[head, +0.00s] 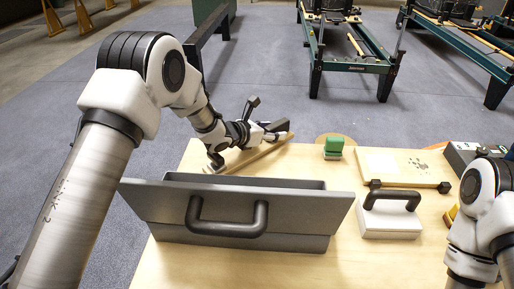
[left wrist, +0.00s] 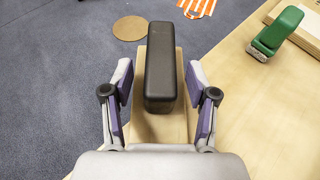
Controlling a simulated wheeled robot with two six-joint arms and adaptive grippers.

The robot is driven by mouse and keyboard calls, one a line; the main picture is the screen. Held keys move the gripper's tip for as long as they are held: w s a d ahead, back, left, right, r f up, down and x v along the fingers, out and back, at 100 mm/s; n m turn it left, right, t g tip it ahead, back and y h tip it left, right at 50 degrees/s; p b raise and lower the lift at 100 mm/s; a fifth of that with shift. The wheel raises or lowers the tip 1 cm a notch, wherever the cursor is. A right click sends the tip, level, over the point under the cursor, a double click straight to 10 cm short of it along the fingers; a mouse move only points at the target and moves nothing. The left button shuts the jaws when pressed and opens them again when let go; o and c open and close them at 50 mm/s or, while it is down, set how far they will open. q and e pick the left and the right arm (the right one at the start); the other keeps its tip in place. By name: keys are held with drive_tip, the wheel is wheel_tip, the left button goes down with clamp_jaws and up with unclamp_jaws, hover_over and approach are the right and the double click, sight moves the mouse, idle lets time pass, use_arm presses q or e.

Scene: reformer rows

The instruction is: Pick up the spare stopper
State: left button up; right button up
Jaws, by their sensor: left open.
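A dark grey padded block, which looks like the spare stopper (left wrist: 160,62), rises from a pale wooden piece (left wrist: 160,126) in the left wrist view. My left gripper (left wrist: 160,82) is open around it, one finger on each side, with a gap visible at both fingers. In the head view my left gripper (head: 272,133) is at the table's far left edge, and the dark block (head: 277,125) shows small there, partly hidden by the fingers. My right arm shows at the right edge of the head view, but its gripper is out of frame.
A dark grey bin with a handle (head: 228,231) stands at the table's front. Right of it are a white block with a black handle (head: 390,222) and a pale board (head: 392,163). A green stamp-like object (head: 333,147) stands behind. Reformers (head: 350,62) stand on the floor beyond.

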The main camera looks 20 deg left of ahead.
use_arm(q)
clamp_jaws()
drive_tip(key=shift+r, duration=0.15)
